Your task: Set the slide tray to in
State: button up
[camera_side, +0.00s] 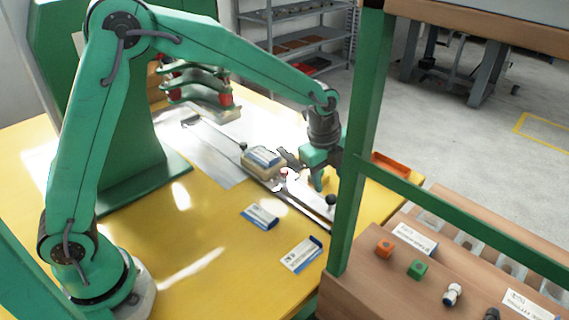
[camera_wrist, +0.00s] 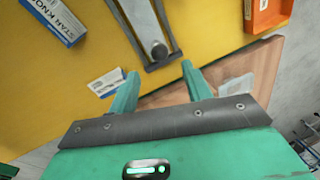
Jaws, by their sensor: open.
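The slide tray (camera_wrist: 142,16) shows in the wrist view as a pale plate between two dark rails, with a round grey knob (camera_wrist: 158,50) near its closed end. In the side view the long, narrow slide track (camera_side: 212,138) runs diagonally across the yellow table, and a dark ball knob (camera_side: 331,200) stands near its front end. My gripper (camera_wrist: 160,70) is open and empty. In the wrist view the knob appears just beyond and between its fingertips; contact is not visible. In the side view my gripper (camera_side: 302,176) is above the track's front half, hiding part of it.
A beige box (camera_side: 262,162) stands by the track. Label cards (camera_side: 260,216) lie on the table. An orange tray (camera_side: 390,168) is at the right edge. A green post (camera_side: 357,140) and a wooden shelf (camera_side: 345,295) stand in front at right. The table's left front is clear.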

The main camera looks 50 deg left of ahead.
aim_at(330, 195)
jog(key=shift+w+d+f, duration=0.1)
jog(key=shift+w+f, duration=0.1)
jog(key=shift+f, duration=0.95)
jog(key=shift+w+a+f, duration=0.1)
jog(key=shift+w+f, duration=0.15)
jog(key=shift+f, duration=0.85)
jog(key=shift+w+d+f, duration=0.1)
jog(key=shift+w+f, duration=0.1)
jog(key=shift+f, duration=0.95)
jog(key=shift+c, duration=0.4)
grip_shut()
